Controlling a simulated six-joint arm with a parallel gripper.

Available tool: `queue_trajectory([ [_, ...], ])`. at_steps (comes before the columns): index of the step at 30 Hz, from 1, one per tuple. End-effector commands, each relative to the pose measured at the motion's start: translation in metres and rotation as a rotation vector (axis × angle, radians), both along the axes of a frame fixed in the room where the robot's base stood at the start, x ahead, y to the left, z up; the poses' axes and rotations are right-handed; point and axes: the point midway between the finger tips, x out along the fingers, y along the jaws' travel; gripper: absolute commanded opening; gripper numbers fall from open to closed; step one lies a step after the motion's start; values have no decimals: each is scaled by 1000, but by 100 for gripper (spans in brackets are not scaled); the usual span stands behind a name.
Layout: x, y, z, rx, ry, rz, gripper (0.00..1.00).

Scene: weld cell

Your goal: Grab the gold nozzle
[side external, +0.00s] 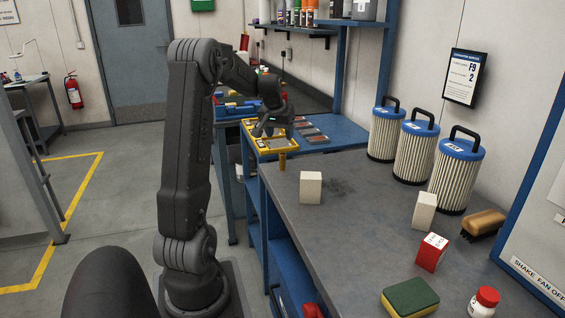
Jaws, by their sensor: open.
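A small gold-brown upright cylinder, which looks like the gold nozzle (282,161), stands at the far left corner of the grey bench, just in front of the yellow tray (258,151). My gripper (269,132) is open, with its fingers pointing down over the tray, beyond and slightly left of the nozzle in the picture. It appears apart from the nozzle. The small items in the tray are too small to make out and partly hidden by my gripper.
A white block (311,187) stands near the nozzle on the grey bench (345,235). Several blue-topped filters (456,175) line the wall. A red-and-white box (432,252), sponge (410,297), brush (483,223) and bottle (484,301) are at the right. The bench middle is clear.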

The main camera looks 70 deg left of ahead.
Motion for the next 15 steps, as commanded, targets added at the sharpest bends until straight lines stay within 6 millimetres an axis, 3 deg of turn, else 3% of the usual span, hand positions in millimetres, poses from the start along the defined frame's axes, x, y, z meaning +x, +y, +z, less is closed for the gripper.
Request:
queue_trajectory([
  [9,13,17,-54,-5,3,0,58],
  [15,19,24,-74,-3,1,-1,58],
])
